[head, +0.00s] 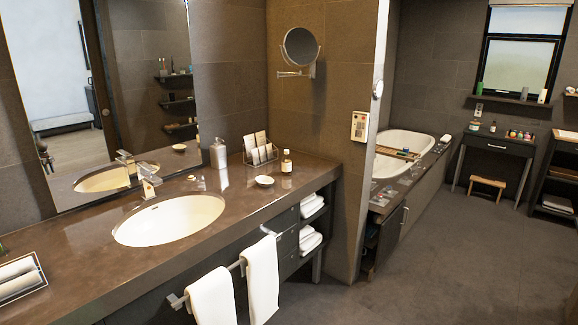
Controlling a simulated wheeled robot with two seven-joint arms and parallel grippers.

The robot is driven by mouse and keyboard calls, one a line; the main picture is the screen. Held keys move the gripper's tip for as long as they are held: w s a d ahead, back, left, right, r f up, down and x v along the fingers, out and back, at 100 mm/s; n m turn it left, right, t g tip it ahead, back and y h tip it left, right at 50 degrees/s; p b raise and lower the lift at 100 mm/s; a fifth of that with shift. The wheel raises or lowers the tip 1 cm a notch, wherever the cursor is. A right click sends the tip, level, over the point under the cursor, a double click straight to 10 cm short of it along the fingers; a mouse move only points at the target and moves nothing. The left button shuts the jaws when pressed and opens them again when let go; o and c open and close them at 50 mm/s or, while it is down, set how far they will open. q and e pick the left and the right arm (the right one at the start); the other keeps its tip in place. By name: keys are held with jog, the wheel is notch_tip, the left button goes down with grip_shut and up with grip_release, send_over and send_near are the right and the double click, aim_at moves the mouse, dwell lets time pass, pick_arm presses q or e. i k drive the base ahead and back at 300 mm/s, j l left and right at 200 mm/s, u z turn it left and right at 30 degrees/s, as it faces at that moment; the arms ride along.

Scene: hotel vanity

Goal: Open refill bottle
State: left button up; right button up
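A grey dispenser bottle (218,153) with a pump-like top stands upright on the counter behind the basin. I cannot tell for sure which of the two is the refill bottle. The amber bottle's top looks to be on, but it is small in view. Neither of my grippers is in view.
The white basin (170,219) and faucet (149,180) are left of the bottles. A rack with cards (258,151) and a small dish (264,181) are near the amber bottle. Towels (262,280) hang on a front rail. The floor (450,260) at right is clear.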

aim_at(287, 163)
jog(key=i+l+u, duration=0.1)
jog(key=i+l, duration=0.25)
jog(key=i, duration=0.25)
jog(key=i+l+u, duration=0.15)
jog(key=i+l, duration=0.25)
jog(key=i, duration=0.2)
